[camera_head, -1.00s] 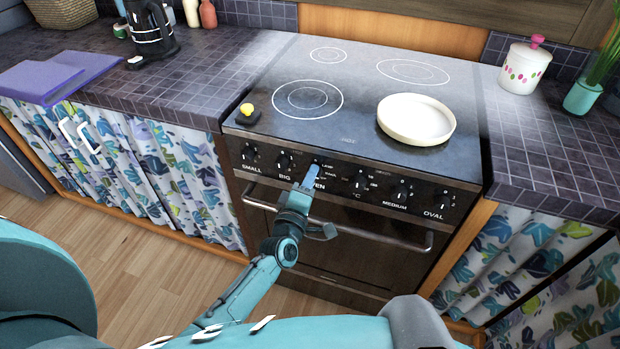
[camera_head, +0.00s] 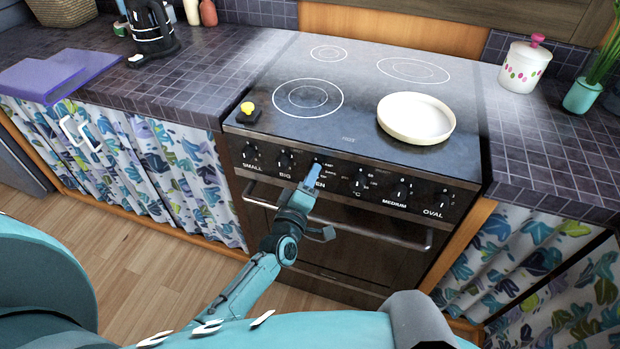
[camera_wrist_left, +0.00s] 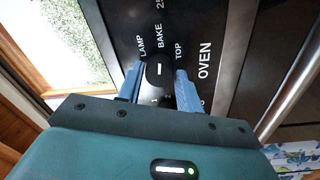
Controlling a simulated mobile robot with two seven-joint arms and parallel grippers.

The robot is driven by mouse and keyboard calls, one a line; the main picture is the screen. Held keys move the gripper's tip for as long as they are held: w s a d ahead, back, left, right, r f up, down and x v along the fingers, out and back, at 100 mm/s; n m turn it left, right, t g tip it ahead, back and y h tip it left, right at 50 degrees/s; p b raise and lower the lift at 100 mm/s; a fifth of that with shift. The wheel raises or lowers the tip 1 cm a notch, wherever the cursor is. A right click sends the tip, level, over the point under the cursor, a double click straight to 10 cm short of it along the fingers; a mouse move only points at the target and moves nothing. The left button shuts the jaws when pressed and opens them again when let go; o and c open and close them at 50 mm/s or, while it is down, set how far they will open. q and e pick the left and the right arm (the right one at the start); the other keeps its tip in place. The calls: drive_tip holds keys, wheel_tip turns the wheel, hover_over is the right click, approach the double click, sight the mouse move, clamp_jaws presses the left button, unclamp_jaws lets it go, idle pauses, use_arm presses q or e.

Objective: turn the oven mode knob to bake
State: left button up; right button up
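The oven mode knob (camera_wrist_left: 159,70) is the dark round knob above the OVEN lettering, and its white mark lines up with the BAKE label (camera_wrist_left: 160,36) in the left wrist view. LAMP and TOP stand to either side of that label. My left gripper (camera_wrist_left: 159,84) is open, with one blue finger on each side of the knob. Whether the fingertips touch it cannot be seen. In the head view my left gripper (camera_head: 313,180) is at the stove's front panel (camera_head: 340,184), and it partly covers the OVEN lettering. My right gripper is not in view.
The oven door handle (camera_head: 350,228) runs just below the gripper. Other knobs (camera_head: 361,178) line the panel on both sides. A white pan (camera_head: 416,117) and a small black item with a yellow top (camera_head: 247,111) sit on the cooktop (camera_head: 350,80).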

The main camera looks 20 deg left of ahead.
use_arm(q)
drive_tip(key=o, duration=0.3)
drive_tip(key=s, duration=1.3)
drive_tip(key=shift+s+a+f, duration=0.1)
drive_tip(key=shift+a+f, duration=0.15)
drive_tip(key=shift+f, duration=0.1)
drive_tip(key=s+m+g+p, duration=0.1)
drive_tip(key=s+m+g, duration=0.1)
drive_tip(key=s+m, duration=0.2)
drive_tip(key=s+d+f+m+g+h, duration=0.1)
drive_tip(key=s+m+g, duration=0.2)
drive_tip(key=m, duration=0.3)
drive_tip(key=s+d+f+m+g+h+p, duration=0.1)
drive_tip(key=s+m+g, duration=0.2)
drive_tip(key=s+m, duration=0.2)
drive_tip(key=shift+s+d+f+m+p, duration=0.2)
drive_tip(key=shift+f+m+p, duration=0.1)
drive_tip(key=shift+m, duration=0.3)
